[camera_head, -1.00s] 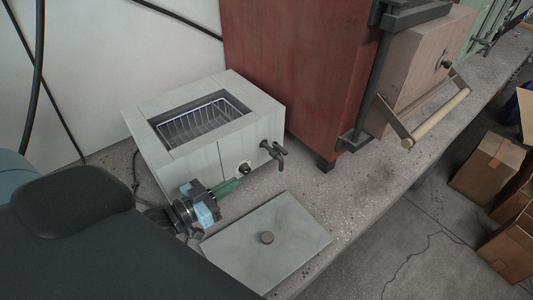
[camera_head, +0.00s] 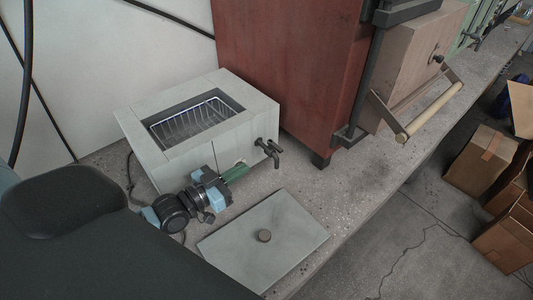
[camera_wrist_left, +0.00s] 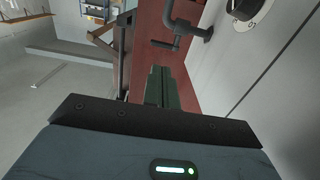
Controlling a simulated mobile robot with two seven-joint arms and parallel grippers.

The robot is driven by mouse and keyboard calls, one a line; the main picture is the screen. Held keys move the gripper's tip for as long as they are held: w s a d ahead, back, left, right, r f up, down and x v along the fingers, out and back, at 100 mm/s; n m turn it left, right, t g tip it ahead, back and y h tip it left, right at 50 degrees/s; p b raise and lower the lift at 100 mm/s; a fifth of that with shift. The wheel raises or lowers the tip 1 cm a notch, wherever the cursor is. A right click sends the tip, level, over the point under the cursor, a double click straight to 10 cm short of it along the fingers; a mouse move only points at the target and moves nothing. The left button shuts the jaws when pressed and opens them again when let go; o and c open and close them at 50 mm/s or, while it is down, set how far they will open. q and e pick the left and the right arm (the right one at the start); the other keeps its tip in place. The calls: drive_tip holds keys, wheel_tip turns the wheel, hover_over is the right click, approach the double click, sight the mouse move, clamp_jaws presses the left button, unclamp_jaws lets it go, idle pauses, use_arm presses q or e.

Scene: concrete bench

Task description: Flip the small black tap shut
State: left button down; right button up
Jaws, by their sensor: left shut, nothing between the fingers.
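The small black tap (camera_head: 269,149) sticks out from the front of the grey box (camera_head: 204,150), near its right end. It also shows at the top of the left wrist view (camera_wrist_left: 184,30). My left gripper (camera_head: 243,168) is in front of the box, left of the tap and a little lower. Its green fingers are shut with nothing between them, and a gap shows between the fingertips and the tap. In the left wrist view the fingers (camera_wrist_left: 161,72) point towards the tap area. My right gripper is not in view.
A grey lid (camera_head: 290,225) with a round knob lies flat on the bench in front of the box. A red cabinet (camera_head: 290,70) stands close on the right. A dark knob (camera_wrist_left: 243,8) is on the box front. The bench (camera_head: 365,180) is clear right of the lid.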

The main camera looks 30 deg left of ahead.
sight(275, 148)
use_arm(q)
drive_tip(key=x, duration=0.9)
drive_tip(key=shift+w, duration=0.3)
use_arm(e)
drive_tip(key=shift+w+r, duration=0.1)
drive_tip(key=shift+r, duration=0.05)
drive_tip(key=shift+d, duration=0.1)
